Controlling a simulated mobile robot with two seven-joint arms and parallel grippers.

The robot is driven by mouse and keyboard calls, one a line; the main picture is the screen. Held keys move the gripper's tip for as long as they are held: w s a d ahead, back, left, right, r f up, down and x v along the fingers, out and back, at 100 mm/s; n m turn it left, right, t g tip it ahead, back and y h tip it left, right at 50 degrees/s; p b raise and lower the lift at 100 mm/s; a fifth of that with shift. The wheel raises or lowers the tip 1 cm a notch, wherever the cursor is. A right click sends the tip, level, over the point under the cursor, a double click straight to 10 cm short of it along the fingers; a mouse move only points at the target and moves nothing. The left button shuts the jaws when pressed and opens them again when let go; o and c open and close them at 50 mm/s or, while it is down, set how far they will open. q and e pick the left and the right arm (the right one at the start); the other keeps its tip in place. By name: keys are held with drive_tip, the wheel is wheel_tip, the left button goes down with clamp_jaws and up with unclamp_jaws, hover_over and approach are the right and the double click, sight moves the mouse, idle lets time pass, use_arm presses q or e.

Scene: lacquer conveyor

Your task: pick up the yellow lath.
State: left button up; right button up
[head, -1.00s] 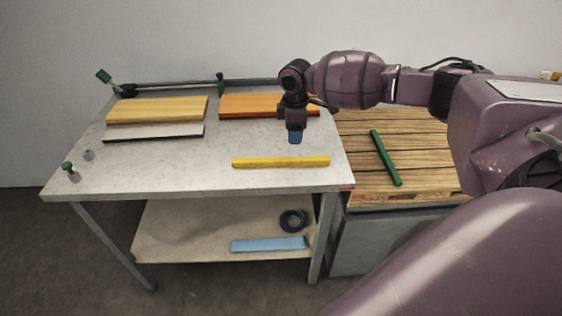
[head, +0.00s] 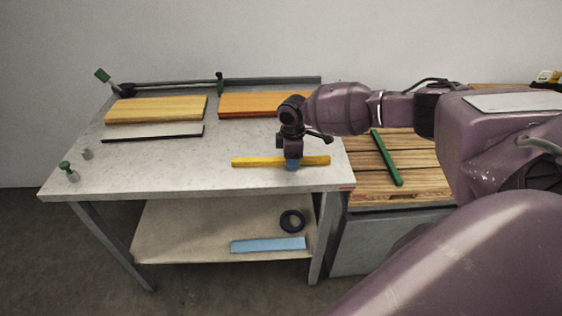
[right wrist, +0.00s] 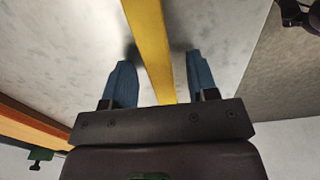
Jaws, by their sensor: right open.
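The yellow lath (head: 255,162) lies flat on the grey-white table near its front right edge. My right gripper (head: 292,166) is over the right half of the lath and covers part of it in the head view. In the right wrist view the right gripper (right wrist: 158,72) is open, with one blue finger on each side of the yellow lath (right wrist: 148,40). Neither finger appears to touch it. I cannot tell the exact height of the fingertips above the table. My left gripper is not in view.
The table (head: 150,170) also holds a yellow board (head: 157,109) and an orange board (head: 248,104) at the back. A green lath (head: 386,160) lies on the wooden slatted surface (head: 360,185) at right. A light blue lath (head: 268,244) and dark ring (head: 292,220) are on the lower shelf.

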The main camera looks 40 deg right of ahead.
drive_tip(key=shift+r, duration=0.1)
clamp_jaws()
